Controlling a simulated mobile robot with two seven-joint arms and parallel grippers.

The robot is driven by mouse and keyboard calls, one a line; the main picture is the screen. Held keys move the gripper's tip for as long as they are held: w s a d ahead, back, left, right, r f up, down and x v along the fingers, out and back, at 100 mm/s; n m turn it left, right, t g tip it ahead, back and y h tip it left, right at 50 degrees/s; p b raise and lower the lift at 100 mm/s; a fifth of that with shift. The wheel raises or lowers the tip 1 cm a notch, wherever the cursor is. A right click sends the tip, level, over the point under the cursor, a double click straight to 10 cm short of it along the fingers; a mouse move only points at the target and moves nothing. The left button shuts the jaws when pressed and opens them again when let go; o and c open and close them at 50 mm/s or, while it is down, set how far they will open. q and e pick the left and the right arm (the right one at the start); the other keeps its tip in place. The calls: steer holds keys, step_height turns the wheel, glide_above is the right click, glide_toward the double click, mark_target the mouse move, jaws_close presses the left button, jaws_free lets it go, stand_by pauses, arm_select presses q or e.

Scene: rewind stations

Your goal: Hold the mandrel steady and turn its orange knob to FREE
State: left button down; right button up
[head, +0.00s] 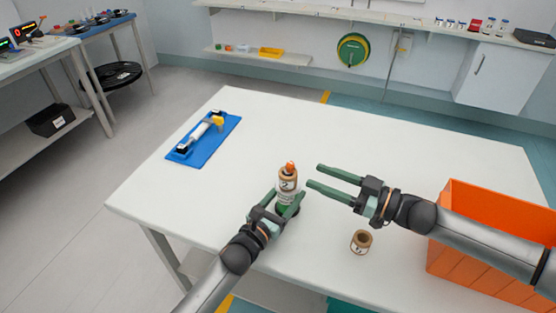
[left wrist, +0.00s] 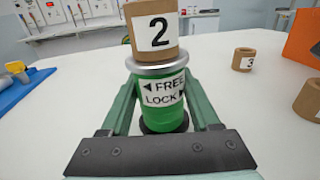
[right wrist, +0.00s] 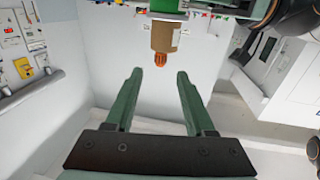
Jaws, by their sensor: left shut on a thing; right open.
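The mandrel stands upright on the white table (head: 150,195). Its green body (left wrist: 162,98) bears a label with FREE and LOCK arrows. A brown core (left wrist: 155,38) labelled 2 sits around its upper part. The orange knob (head: 290,167) tops it; it also shows in the right wrist view (right wrist: 160,60). Which way the knob is set cannot be told. My left gripper (head: 287,200) is shut on the green body from the front. My right gripper (head: 314,176) is open and empty, its fingers pointing at the mandrel's top from the right, apart from it.
An orange bin (head: 470,265) is at the table's right. A blue mat (head: 222,130) with a white roller lies left.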

mark_target(290, 166)
steer(key=x, duration=1.1)
steer(key=shift+a, duration=0.25)
steer(key=shift+c, duration=0.2)
jaws_close()
